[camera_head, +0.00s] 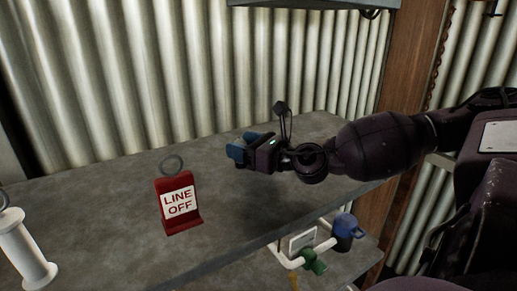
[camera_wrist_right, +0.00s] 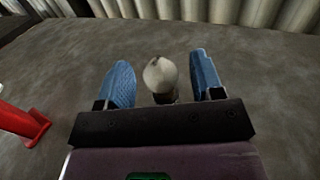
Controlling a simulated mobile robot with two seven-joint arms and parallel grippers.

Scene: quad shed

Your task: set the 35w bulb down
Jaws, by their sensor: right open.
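The bulb (camera_wrist_right: 160,75) shows in the right wrist view as a rounded, pale off-white shape between the two blue fingers. A gap shows on each side of it, so the fingers are apart from it. Its lower end is hidden behind the gripper's dark front edge. My right gripper (camera_wrist_right: 161,82) is open around the bulb, low over the grey bench top. In the head view the right gripper (camera_head: 238,152) is over the back part of the bench, and the bulb cannot be made out there. My left gripper is in neither view.
A red "LINE OFF" sign (camera_head: 178,203) with a ring stands on the grey bench (camera_head: 110,210), left of the gripper. A white spool-like post (camera_head: 27,250) stands at the far left. White pipework with a green valve (camera_head: 314,262) and a blue part (camera_head: 345,227) sits below the bench's front edge.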

